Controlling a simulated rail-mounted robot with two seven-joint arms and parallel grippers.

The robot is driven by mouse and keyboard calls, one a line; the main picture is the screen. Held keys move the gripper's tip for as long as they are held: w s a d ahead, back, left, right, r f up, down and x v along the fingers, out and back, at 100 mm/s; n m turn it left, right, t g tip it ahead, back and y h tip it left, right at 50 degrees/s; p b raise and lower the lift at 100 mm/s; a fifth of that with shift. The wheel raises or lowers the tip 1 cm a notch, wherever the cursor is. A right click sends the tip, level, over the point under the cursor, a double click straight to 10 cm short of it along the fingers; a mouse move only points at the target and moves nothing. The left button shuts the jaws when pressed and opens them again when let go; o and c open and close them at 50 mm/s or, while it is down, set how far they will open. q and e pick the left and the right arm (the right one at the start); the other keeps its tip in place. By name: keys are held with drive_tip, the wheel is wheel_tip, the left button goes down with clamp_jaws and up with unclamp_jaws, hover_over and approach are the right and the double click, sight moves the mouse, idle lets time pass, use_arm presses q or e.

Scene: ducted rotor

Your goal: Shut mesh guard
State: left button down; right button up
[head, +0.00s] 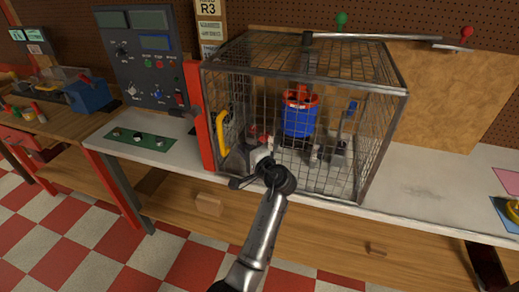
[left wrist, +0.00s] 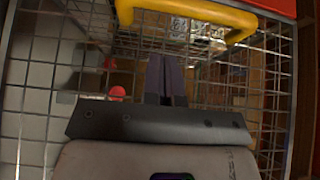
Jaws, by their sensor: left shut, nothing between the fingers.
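The mesh guard (head: 335,120) is a wire cage on the bench, around a blue and red motor-like part (head: 299,115). Its yellow handle (head: 222,132) is at the cage's left, beside a red post (head: 204,115). Whether the guard is fully shut I cannot tell. My left gripper (head: 262,157) is at the cage's lower front left, right of and below the handle; its fingertips are hard to make out there. In the left wrist view its dark fingers (left wrist: 166,75) are together and empty, with the yellow handle (left wrist: 190,9) ahead and apparently apart from them. My right gripper is not in view.
A control panel (head: 145,60) stands left of the cage, with a green plate (head: 140,138) before it. The bench top (head: 430,185) right of the cage is mostly clear.

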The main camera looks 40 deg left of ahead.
use_arm(q)
drive_tip(key=s+d, duration=0.1)
drive_tip(key=d, duration=0.8)
drive_tip(key=shift+s+d, duration=0.2)
drive_tip(key=shift+d, duration=0.15)
